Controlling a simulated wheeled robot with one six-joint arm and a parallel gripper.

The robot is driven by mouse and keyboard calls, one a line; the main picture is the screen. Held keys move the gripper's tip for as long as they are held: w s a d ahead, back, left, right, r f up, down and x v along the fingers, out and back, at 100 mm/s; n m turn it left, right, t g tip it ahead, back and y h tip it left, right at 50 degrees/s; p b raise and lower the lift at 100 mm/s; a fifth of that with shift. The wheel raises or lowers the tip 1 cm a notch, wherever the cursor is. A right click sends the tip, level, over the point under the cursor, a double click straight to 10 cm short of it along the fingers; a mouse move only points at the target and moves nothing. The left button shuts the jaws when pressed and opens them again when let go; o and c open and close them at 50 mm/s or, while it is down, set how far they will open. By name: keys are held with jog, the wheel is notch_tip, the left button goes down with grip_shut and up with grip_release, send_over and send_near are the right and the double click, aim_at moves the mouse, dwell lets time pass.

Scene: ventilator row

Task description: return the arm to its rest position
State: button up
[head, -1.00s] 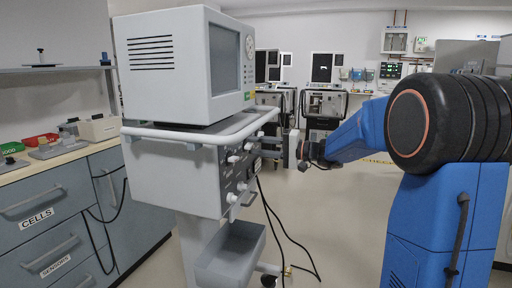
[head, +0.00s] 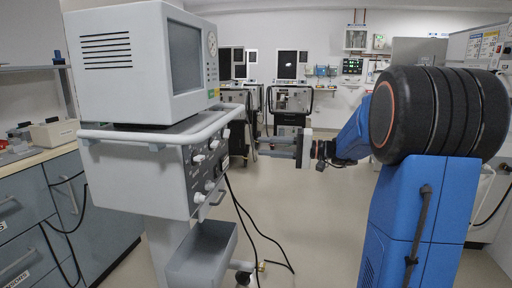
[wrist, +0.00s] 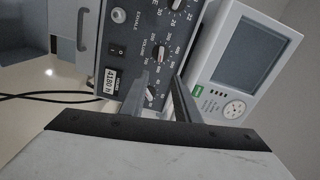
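My gripper (head: 262,147) is in the middle of the head view, on the end of my blue arm (head: 352,138). Its two fingers point left toward the ventilator (head: 140,170) and are apart, with nothing between them. In the wrist view the fingers (wrist: 160,75) are also apart. Behind them is the ventilator's control panel (wrist: 140,45), with knobs, a switch and a counter. The fingers overlap a lower knob in that view; contact cannot be told. In the head view they appear to the right of the panel, which shows obliquely.
A monitor (head: 140,62) stands on the ventilator, with a rail (head: 150,138) below it. Black cables (head: 262,235) hang to the floor. More ventilators (head: 290,105) stand behind. A drawer counter (head: 35,160) is at the left. Open floor (head: 325,220) lies below my arm.

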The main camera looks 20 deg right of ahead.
jog(key=shift+s+d, duration=0.35)
jog(key=shift+d, duration=0.15)
jog(key=s+a+f+n+g+h, duration=0.1)
jog(key=s+a+f+g+h, duration=0.2)
jog(key=s+a+f, duration=0.45)
jog(key=s+a+f+n+g+h, duration=0.1)
jog(key=s+a+f+g+h, duration=0.25)
jog(key=s+a, duration=0.6)
jog(key=s+d+f+n+h, duration=0.1)
jog(key=s+d+f+h, duration=0.1)
jog(key=s, duration=0.3)
jog(key=s+d+f+n+t+h, duration=0.1)
jog(key=s+d+f+h, duration=0.2)
jog(key=s, duration=0.3)
jog(key=s+d+f+n+h, duration=0.1)
jog(key=s+d+f+h, duration=0.2)
jog(key=s, duration=0.3)
jog(key=shift+s+d+f, duration=0.25)
jog(key=shift+d+f, duration=0.2)
jog(key=shift+f, duration=0.1)
jog(key=shift+h, duration=0.25)
